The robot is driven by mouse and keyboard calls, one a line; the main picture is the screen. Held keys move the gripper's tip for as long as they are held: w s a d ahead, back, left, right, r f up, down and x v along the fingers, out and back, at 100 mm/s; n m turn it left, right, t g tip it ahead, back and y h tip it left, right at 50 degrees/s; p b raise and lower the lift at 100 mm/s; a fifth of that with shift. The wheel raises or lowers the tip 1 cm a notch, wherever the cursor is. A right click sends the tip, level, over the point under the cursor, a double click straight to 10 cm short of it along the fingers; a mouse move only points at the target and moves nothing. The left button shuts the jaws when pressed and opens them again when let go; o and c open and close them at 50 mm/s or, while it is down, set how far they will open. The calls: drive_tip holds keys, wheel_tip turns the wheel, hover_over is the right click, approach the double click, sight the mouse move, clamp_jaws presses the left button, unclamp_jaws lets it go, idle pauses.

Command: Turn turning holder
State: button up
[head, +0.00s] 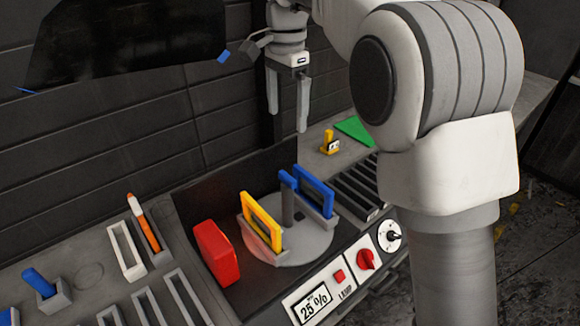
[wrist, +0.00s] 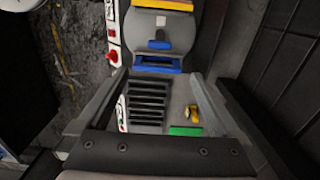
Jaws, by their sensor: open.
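The turning holder is a round light-grey disc (head: 290,246) set in a dark recess of the bench, with an upright grey post (head: 288,205) topped by a blue piece (head: 287,179). A yellow frame (head: 262,222) stands upright in a slot on its left side and a blue frame (head: 316,190) on its right side. My gripper (head: 288,121) is open and empty, pointing down, well above and behind the disc. In the wrist view, the blue frame (wrist: 157,64), the disc (wrist: 133,28) and the yellow frame (wrist: 160,5) lie beyond my open fingers.
A red block (head: 216,253) stands left of the disc. The front panel has a 25% display (head: 314,304) and a red knob (head: 367,259). A slotted vent (head: 353,190), a yellow piece (head: 329,143) and a green piece (head: 355,130) are to the right. A dark wall stands behind.

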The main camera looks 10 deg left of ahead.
sight(287, 176)
wheel_tip(287, 176, down, 17)
drive_tip(key=shift+s+r+b, duration=0.1)
drive_tip(key=shift+r+b, duration=0.1)
drive_tip(key=shift+b, duration=0.25)
drive_tip(key=shift+c, duration=0.2)
clamp_jaws()
